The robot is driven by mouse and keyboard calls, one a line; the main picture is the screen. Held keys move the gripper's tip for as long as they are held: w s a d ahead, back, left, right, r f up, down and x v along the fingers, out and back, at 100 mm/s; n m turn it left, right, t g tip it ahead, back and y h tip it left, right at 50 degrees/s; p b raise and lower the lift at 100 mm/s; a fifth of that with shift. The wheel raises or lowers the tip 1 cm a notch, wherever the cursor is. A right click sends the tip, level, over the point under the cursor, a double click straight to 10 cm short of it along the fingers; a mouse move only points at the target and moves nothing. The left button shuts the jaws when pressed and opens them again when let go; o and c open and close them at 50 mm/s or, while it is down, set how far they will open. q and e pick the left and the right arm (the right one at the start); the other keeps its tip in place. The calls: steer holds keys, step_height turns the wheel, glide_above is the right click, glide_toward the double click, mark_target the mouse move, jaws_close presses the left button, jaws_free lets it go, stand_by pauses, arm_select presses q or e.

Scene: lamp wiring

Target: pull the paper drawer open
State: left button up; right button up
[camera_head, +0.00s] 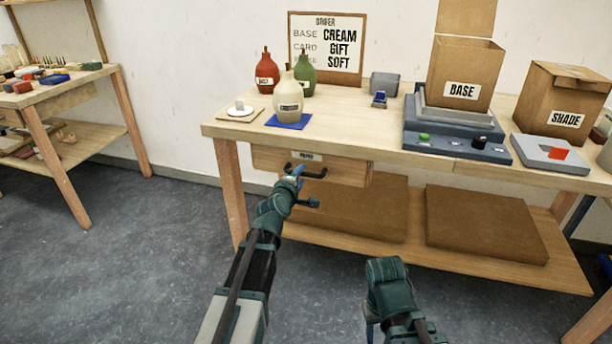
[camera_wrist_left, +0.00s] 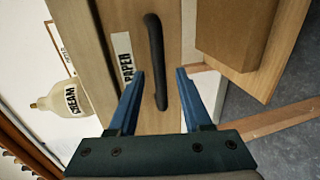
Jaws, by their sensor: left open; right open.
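The paper drawer (camera_head: 345,171) is a wooden front under the table top at its left, and it looks closed. It has a black bar handle (camera_head: 314,174) and a white label (camera_head: 305,156). In the left wrist view the label reads PAPER (camera_wrist_left: 126,60), beside the dark handle (camera_wrist_left: 156,60). My left gripper (camera_head: 296,175) is in front of the drawer at the handle. In the left wrist view its blue fingers (camera_wrist_left: 162,85) are apart, with the handle's lower end between them. I cannot tell whether they touch it. My right gripper (camera_head: 371,322) is low in front of the table, its fingers mostly hidden.
The table top (camera_head: 365,137) holds a cream bottle (camera_head: 289,98) on a blue mat (camera_head: 289,122), red and green bottles, a BASE box (camera_head: 464,72) and a SHADE box (camera_head: 563,98). A lower shelf (camera_head: 415,250) carries brown slabs. The floor in front is clear.

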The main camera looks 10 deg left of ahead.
arm_select(q)
steer(key=x, duration=0.2)
steer(key=shift+w+f, duration=0.1)
steer(key=shift+w, duration=0.2)
jaws_close()
steer(key=shift+s, duration=0.1)
stand_by(1.1)
